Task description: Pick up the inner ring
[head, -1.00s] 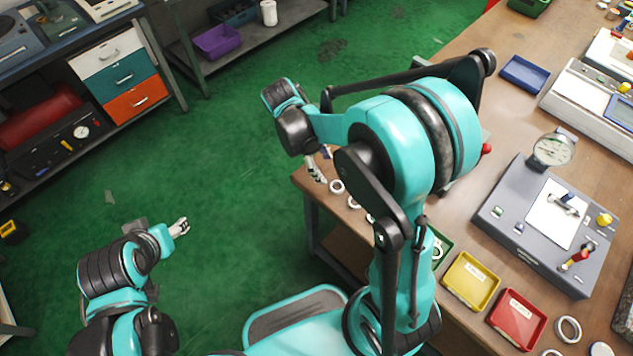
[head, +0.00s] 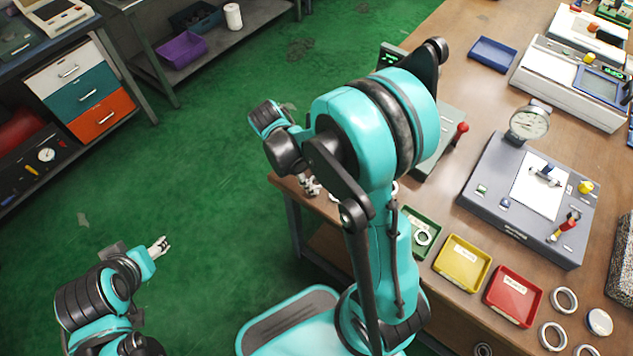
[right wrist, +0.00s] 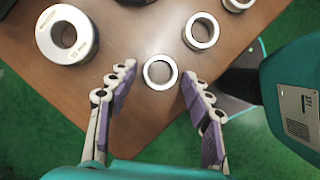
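A small steel ring (right wrist: 160,72), the smallest one near the table edge, lies flat on the brown table in the right wrist view. No label marks it as the inner ring. My right gripper (head: 309,187) is open, with its purple-padded fingers on either side of this ring's near side in the wrist view. The ring looks untouched; the height of the fingertips above the table is hard to judge. In the head view, a ring (head: 333,194) shows just right of the gripper. My left gripper (head: 160,246) hangs over the green floor, apparently empty; its finger gap is too small to judge.
A large thick ring (right wrist: 67,34) and another ring (right wrist: 201,31) lie nearby on the table. Green, yellow (head: 462,263) and red (head: 512,296) trays stand along the near edge. A grey gauge fixture (head: 480,205) stands beyond them. Bare table surrounds the small ring.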

